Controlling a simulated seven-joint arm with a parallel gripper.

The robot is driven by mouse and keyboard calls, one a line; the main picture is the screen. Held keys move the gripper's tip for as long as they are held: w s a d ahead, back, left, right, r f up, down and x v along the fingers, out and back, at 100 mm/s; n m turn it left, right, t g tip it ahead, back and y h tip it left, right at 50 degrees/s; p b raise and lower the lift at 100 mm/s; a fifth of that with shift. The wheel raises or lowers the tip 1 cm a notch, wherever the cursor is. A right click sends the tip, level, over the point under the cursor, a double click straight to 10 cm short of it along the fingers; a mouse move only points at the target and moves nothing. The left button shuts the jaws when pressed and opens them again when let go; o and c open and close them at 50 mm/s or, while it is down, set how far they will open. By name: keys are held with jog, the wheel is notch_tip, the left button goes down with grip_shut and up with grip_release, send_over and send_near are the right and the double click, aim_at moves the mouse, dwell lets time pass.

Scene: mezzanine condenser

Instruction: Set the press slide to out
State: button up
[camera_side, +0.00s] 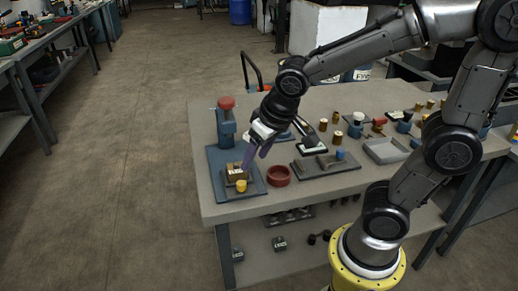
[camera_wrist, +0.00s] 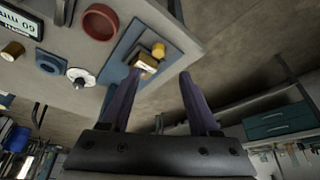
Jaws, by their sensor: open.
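The press stands at the near left corner of the table, with a blue base plate (camera_side: 218,158) and a blue column topped by a red knob (camera_side: 226,103). Its slide is a brass-coloured block (camera_side: 236,172) with a pale label, and a yellow knob (camera_side: 241,186) sits at its front. My gripper (camera_side: 257,160) is open and empty, just right of and above the slide. In the wrist view, the block (camera_wrist: 146,63) and yellow knob (camera_wrist: 158,49) lie beyond my open fingertips (camera_wrist: 160,74), the block nearer the left finger. I cannot tell whether a finger touches it.
A red ring-shaped dish (camera_side: 278,176) stands close to the right of the press plate. A dark plate with a blue knob (camera_side: 340,154) and a grey tray (camera_side: 386,150) lie further right. Several brass cylinders stand behind. The floor left of the table is clear.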

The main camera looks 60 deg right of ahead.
jog(key=shift+v, duration=1.15)
jog(key=s+r+n+t, duration=0.1)
jog(key=s+r+n, duration=0.1)
jog(key=s, duration=0.9)
jog(key=shift+s+d+y, duration=0.2)
jog(key=shift+d+y, duration=0.15)
jog(key=shift+y, duration=0.05)
dwell(0.5)
